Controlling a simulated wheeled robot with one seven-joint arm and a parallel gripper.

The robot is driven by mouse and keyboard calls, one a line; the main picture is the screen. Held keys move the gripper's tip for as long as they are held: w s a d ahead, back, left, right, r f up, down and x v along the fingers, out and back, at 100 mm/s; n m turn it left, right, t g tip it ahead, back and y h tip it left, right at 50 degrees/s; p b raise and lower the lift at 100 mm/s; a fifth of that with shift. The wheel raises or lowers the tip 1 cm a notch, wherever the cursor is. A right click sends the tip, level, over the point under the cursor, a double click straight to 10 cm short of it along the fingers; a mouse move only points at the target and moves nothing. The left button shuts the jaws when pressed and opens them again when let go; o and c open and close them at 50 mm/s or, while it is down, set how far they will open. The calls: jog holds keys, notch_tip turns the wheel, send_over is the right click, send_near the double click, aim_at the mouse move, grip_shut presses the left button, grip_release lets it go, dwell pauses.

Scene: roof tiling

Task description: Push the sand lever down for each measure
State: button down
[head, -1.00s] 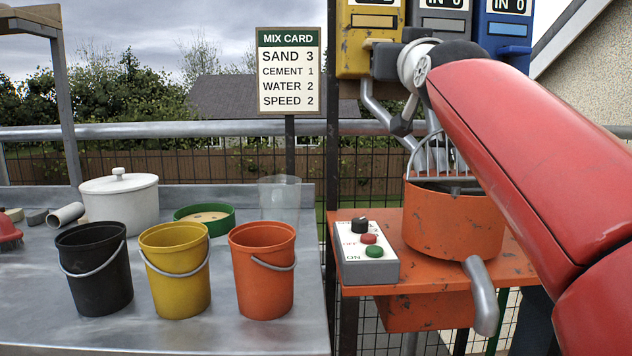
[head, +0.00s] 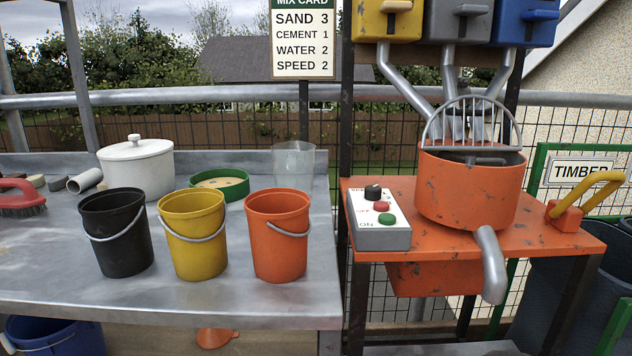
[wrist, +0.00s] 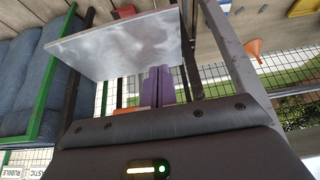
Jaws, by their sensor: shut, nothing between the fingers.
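The yellow dispenser (head: 386,26) hangs at the top of the head view, left of a grey dispenser (head: 459,22) and a blue one (head: 524,24). The yellow one has a yellow lever (head: 397,6) on its front. Their labels and counters are cut off, so I cannot read which holds sand. The mix card (head: 303,42) reads sand 3, cement 1, water 2, speed 2. My gripper (wrist: 158,80) shows only in the wrist view; its purple fingers are shut and empty, with a pale grey panel (wrist: 120,45) close by. No lever shows there.
Metal chutes (head: 402,75) run down to the orange mixer (head: 467,190). A control box (head: 378,220) stands left of it and a yellow handle (head: 588,195) right. Black (head: 116,235), yellow (head: 193,240) and orange (head: 277,240) buckets stand on the metal bench (head: 180,290).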

dwell(0.4)
jog(key=w+r+t, duration=0.5)
jog(key=w+r, duration=0.6)
jog(key=r, duration=0.5)
jog(key=w+r+t, duration=0.4)
jog(key=w+r, duration=0.7)
jog(key=r, duration=0.5)
jog(key=w+r+t, duration=0.2)
jog(key=r+t, duration=0.1)
jog(key=r, duration=0.9)
jog(key=w+r+t, duration=0.3)
jog(key=r+t, duration=0.1)
jog(key=r, duration=0.7)
jog(key=shift+w+a+r, duration=0.3)
jog(key=shift+a+r, duration=0.05)
jog(key=shift+a, duration=0.05)
jog(key=shift+w, duration=0.1)
notch_tip(320, 180, up, 3)
jog(key=p, duration=0.6)
send_over(395, 7)
jog(key=s, duration=0.2)
notch_tip(395, 7, down, 4)
jog(key=shift+w+r+b, duration=0.1)
jog(key=shift+w+b, duration=0.05)
jog(key=shift+b, duration=1.05)
